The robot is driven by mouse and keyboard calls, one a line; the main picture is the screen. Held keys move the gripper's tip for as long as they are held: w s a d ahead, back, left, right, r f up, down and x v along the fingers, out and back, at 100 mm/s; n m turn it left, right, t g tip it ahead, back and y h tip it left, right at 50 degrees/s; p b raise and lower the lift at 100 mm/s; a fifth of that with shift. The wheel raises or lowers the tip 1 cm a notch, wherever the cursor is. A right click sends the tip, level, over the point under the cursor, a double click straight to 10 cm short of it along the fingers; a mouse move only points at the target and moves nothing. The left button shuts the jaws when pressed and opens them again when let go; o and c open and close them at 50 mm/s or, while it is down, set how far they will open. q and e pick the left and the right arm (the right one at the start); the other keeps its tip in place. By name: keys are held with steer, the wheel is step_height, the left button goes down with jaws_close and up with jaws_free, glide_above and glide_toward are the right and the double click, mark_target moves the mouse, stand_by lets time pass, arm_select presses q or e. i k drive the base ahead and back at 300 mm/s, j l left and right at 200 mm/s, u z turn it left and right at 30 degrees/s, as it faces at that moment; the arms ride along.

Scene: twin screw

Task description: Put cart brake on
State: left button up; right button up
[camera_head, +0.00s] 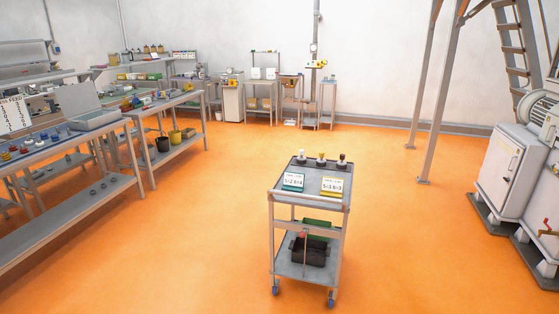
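The grey two-shelf cart (310,205) stands alone on the orange floor, right of the picture's middle. Blue caster wheels show at its front legs, one at the left (275,290) and one at the right (331,303). A thin upright rod (305,240) shows at the cart's near side, with a small reddish part beside it. I cannot tell which part is the brake or how it is set. Neither of my grippers is in view.
The cart's top holds two signs and several small knobbed items (320,160); dark and green bins (308,252) sit below. Workbenches (75,190) line the left. A white machine cabinet (512,170) and steel posts (424,110) stand right. Floor around the cart is clear.

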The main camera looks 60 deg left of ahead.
mark_target(302, 235)
steer(key=u, duration=1.8)
